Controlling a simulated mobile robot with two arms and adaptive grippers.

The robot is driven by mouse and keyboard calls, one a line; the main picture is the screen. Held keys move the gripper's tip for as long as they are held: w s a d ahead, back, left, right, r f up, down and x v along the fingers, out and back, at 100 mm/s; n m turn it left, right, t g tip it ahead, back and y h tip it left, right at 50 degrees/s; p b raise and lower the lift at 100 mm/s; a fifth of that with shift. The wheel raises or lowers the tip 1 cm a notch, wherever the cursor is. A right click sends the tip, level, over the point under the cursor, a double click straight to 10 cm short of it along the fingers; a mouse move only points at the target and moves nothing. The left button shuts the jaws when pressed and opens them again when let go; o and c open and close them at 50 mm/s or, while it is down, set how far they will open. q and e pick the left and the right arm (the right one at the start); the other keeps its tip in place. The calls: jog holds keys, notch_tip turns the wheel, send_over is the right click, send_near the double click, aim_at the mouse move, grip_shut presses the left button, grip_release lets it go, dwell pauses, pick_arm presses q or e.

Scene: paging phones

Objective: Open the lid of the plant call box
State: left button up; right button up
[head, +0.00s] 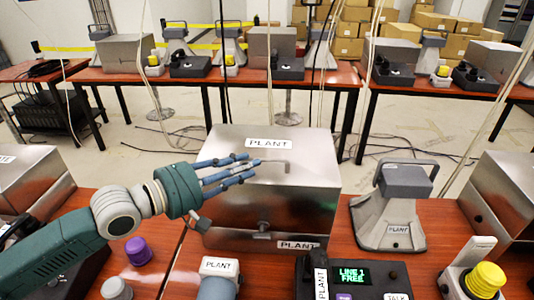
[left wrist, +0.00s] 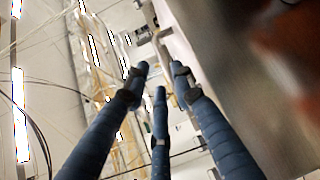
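The plant call box (head: 265,215) is a metal box on the wooden table in the middle of the head view, with PLANT labels on its top and front. Its lid (head: 310,175) looks shut. A thin bent metal handle (head: 280,161) lies on the lid's top. My left gripper (head: 253,165) is over the left part of the lid, its fingers spread, pointing right at the handle's left end. In the left wrist view, the fingers (left wrist: 160,78) are apart with nothing between them; a metal bar (left wrist: 158,38) shows just beyond the tips. Contact is unclear. My right gripper is not in view.
A grey PLANT paging phone (head: 390,205) stands right of the box. A console with a green display (head: 352,276) is in front. A purple knob (head: 138,250) and yellow knob (head: 486,280) flank it. Another metal box (head: 505,190) is at right. Cables hang behind the box.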

aim_at(265, 159)
pick_arm(q)
jog(key=p+x, duration=0.1)
jog(key=x, duration=0.4)
jog(key=shift+w, duration=0.2)
jog(key=shift+x, duration=1.05)
jog(key=shift+f, duration=0.1)
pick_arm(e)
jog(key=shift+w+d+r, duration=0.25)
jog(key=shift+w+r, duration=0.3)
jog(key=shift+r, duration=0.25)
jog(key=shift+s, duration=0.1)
pick_arm(q)
grip_shut()
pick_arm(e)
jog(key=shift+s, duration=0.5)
